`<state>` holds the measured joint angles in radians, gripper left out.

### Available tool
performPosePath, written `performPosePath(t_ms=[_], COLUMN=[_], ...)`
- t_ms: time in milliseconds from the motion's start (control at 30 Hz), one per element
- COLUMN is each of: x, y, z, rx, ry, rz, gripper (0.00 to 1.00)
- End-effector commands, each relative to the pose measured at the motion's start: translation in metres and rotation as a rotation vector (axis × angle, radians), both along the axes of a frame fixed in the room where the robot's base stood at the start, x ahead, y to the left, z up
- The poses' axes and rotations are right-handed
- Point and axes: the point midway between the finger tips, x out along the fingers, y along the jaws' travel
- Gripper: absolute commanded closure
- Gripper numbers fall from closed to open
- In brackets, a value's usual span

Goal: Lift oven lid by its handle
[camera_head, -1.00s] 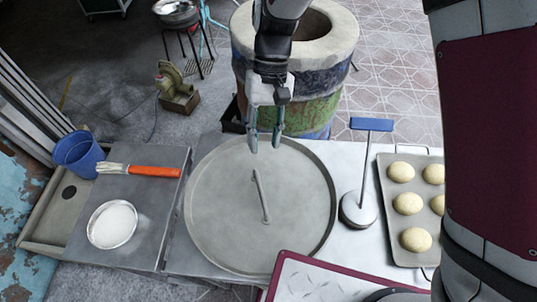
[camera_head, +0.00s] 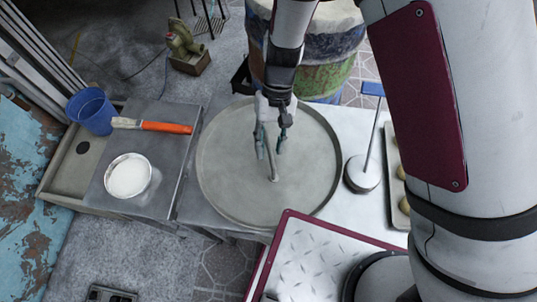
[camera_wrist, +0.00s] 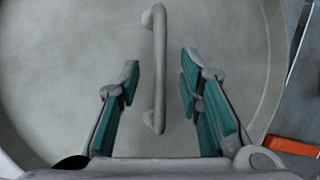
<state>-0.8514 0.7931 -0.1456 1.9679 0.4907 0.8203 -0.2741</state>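The oven lid (camera_head: 225,175) is a large round grey disc with a raised rim, lying flat on the metal table. Its handle (camera_wrist: 159,75) is a slim grey bar in the middle of the lid; its near end also shows in the head view (camera_head: 273,172). My gripper (camera_head: 269,150) is over the lid, pointing down at the handle. In the wrist view my gripper (camera_wrist: 160,78) is open, with one teal-padded finger on each side of the handle. A gap shows between the handle and each finger. I cannot tell the exact height of the fingertips above the lid.
An orange-handled brush (camera_head: 160,127), a bowl of white powder (camera_head: 128,176) and a blue bucket (camera_head: 91,111) are on the left. A blue-handled press tool (camera_head: 362,172) and a tray of dough balls (camera_head: 395,205) stand right. The barrel oven (camera_head: 325,45) is behind.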

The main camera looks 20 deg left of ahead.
Motion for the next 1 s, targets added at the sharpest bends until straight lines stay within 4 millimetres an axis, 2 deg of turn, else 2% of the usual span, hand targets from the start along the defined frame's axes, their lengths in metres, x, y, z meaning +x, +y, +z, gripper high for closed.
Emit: performPosePath(t_ms=[133, 367, 400, 533, 567, 1000], x=[-0.006, -0.0061, -0.0061, -0.006, -0.0061, -0.0059], y=[-0.0003, 0.0, 0.0, 0.0, 0.0, 0.0002], z=[-0.0129, -0.015, -0.015, -0.0149, -0.0147, -0.0136], rx=[0.0, 0.001, 0.001, 0.001, 0.001, 0.003], ry=[0.001, -0.002, -0.002, -0.002, -0.002, -0.001], rz=[0.001, 0.001, 0.001, 0.001, 0.001, 0.001], gripper=[0.67, 0.67, 0.69, 0.99, 1.0, 1.0])
